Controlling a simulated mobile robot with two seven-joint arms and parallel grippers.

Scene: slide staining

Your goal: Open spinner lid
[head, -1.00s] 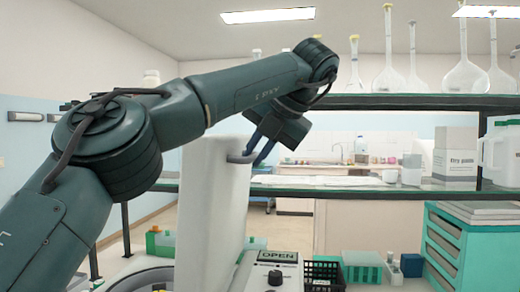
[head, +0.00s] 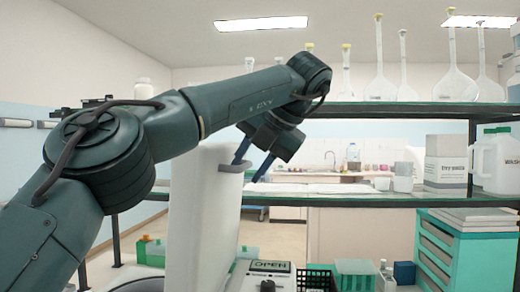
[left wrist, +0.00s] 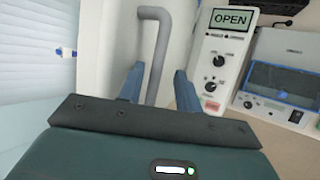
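The spinner's white lid (head: 203,215) stands upright, swung up, in the head view. It also shows in the left wrist view (left wrist: 112,45). Its grey bent handle (left wrist: 156,50) sits near the lid's top edge; it also shows in the head view (head: 231,168). My left gripper (head: 251,164) is at the handle, to its right in the head view. In the left wrist view its blue fingers (left wrist: 158,88) are spread, one on each side of the handle, with gaps. The spinner's control panel (left wrist: 220,60) reads OPEN. My right gripper is out of view.
A second device with a blue-framed window (left wrist: 285,83) stands right of the panel. A black basket (head: 317,279), a green rack (head: 355,274) and teal drawers (head: 465,250) stand on the bench. Shelves with flasks (head: 380,75) are behind.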

